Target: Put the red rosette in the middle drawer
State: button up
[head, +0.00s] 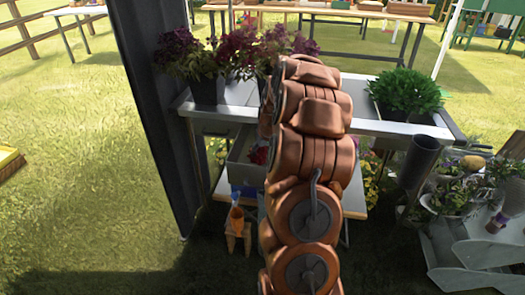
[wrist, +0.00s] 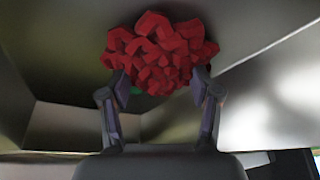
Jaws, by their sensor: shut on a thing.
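The red rosette (wrist: 162,50) is a bunched red flower shape at the top middle of the wrist view, with a bit of green under it. My gripper (wrist: 162,82) is shut on it, one finger at each side. Grey metal walls of an open drawer (wrist: 70,128) surround the rosette and fingers. In the head view the open drawer (head: 240,172) juts out under the metal table, and the red rosette (head: 259,156) shows at my arm's left edge. My arm hides the gripper and much of the drawer there. I cannot tell whether the rosette touches the drawer floor.
The metal table (head: 368,125) carries purple flowers (head: 185,52) at left and a green plant (head: 407,90) at right. A dark post (head: 160,110) stands close on the left. A small wooden stand (head: 238,235) is below the drawer. A grey cylinder (head: 420,160) is at right.

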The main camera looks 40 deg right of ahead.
jog(key=o, duration=1.1)
jog(key=shift+f, duration=0.1)
jog(key=v, duration=1.2)
jog(key=s+a+r+n+g+y, duration=0.1)
jog(key=s+a, duration=0.3)
jog(key=a, duration=0.8)
jog(key=s+a+n+g+y, duration=0.15)
jog(key=s+a, duration=0.25)
jog(key=a, duration=0.8)
jog(key=s+a+g, duration=0.1)
jog(key=s+a, duration=0.3)
jog(key=s, duration=0.3)
jog(key=s+a+f+n+g, duration=0.1)
jog(key=s+a, duration=0.3)
jog(key=s, duration=0.4)
jog(key=s+a+n+g, duration=0.1)
jog(key=s+a+g, duration=0.1)
jog(key=s+a, duration=0.3)
jog(key=s, duration=0.3)
jog(key=shift+f+g+h, duration=0.35)
jog(key=shift+f, duration=0.05)
